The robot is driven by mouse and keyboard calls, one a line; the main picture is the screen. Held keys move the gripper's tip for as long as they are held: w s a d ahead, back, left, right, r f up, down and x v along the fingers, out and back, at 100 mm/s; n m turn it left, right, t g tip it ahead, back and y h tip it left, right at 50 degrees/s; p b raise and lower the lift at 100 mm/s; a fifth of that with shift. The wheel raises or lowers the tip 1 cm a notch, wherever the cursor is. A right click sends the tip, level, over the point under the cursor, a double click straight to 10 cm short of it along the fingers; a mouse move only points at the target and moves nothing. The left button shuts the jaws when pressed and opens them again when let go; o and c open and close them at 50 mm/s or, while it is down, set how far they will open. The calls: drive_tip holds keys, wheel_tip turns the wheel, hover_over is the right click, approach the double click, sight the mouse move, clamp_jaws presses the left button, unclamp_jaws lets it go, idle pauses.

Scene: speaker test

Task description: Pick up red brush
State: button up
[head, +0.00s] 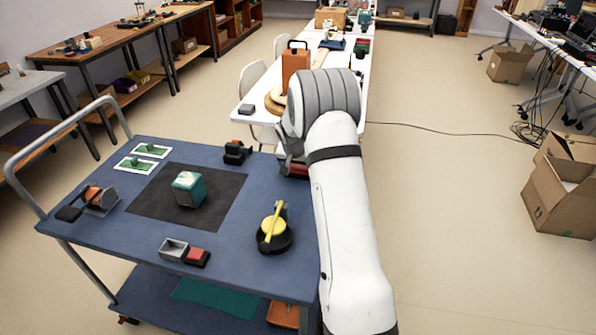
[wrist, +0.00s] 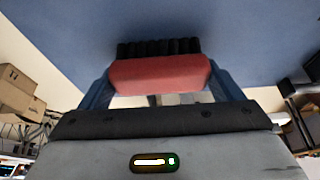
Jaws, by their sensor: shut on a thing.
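The red brush (wrist: 158,75) with black bristles fills the middle of the wrist view. My gripper (wrist: 160,88) is shut on it, with one blue finger at each end of the red body. The bristles face the blue cart top (wrist: 80,25); I cannot tell whether they touch it. In the head view my white arm reaches over the right edge of the blue cart (head: 110,222). The gripper and brush are mostly hidden behind the arm there, with a little dark and red showing beside it.
On the cart, a teal block (head: 188,188) sits on a dark mat (head: 222,205). A black round holder with a yellow piece (head: 271,232), a grey and red box pair (head: 185,251), an orange-black tool (head: 98,198) and a small black device (head: 236,152) stand around it. A white table (head: 250,98) lies behind.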

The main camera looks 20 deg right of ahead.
drive_tip(key=shift+c, duration=0.8)
drive_tip(key=shift+r, duration=0.1)
wheel_tip(320, 180, up, 10)
drive_tip(key=shift+f, duration=0.1)
